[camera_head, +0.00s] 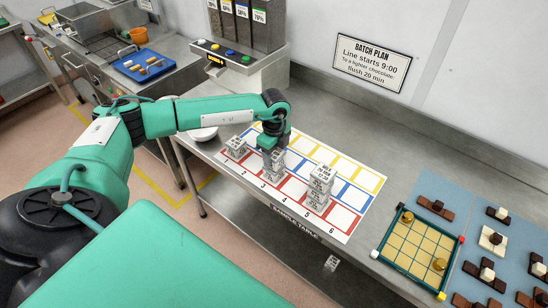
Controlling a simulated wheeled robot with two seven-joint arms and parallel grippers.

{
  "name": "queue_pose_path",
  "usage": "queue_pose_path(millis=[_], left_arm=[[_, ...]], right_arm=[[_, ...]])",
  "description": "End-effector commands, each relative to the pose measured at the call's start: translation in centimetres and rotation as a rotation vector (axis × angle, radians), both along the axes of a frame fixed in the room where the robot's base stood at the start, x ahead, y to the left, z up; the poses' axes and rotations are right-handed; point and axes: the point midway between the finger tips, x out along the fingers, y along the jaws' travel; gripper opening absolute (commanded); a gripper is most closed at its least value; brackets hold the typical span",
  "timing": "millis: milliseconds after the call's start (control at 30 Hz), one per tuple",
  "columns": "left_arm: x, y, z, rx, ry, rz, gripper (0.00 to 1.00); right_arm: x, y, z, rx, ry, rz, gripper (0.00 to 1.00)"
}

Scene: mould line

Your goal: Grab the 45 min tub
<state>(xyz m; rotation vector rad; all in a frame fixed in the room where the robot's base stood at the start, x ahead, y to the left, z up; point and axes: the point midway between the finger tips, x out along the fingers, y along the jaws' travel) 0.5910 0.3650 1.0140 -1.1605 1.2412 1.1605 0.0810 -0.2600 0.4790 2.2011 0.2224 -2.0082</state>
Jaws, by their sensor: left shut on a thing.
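My left gripper (270,150) reaches down from above, shut on a grey-white labelled tub (272,174) near number 3 on the sample mat (345,222). The gripper hides the top of this tub, and its label is too small to read. A second grey-white tub (236,148) sits near number 1, to the left. A taller stack of similar tubs (319,188) stands near number 5, to the right. I cannot tell from the print which tub is marked 45 min. My right gripper is not in view.
The mat has red, blue and yellow squares, mostly bare, on the steel sample table (290,231). A yellow gridded tray (413,250) and chocolate pieces (492,238) lie right. A batch plan sign (372,66) hangs behind.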

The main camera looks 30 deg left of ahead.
Motion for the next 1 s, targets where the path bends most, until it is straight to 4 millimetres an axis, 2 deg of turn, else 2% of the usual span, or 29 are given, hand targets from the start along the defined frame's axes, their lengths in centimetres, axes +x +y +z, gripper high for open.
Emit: queue_pose_path(millis=[167, 500, 600, 833, 1000], left_arm=[[0.1, 0.1, 2.9, 0.001, -0.006, 0.000, 0.27], [0.1, 0.0, 12.6, -0.001, -0.008, -0.001, 0.27], [0.1, 0.0, 14.9, 0.000, -0.006, -0.001, 0.27], [0.0, 0.0, 18.3, 0.000, -0.002, 0.000, 0.27], [0.0, 0.0, 20.4, 0.001, -0.002, 0.000, 0.27]], right_arm=[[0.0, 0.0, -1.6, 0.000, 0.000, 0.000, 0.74], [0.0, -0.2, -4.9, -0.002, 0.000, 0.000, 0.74], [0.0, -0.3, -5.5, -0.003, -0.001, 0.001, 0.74], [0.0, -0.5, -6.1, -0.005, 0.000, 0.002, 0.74], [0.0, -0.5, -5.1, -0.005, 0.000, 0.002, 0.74]])
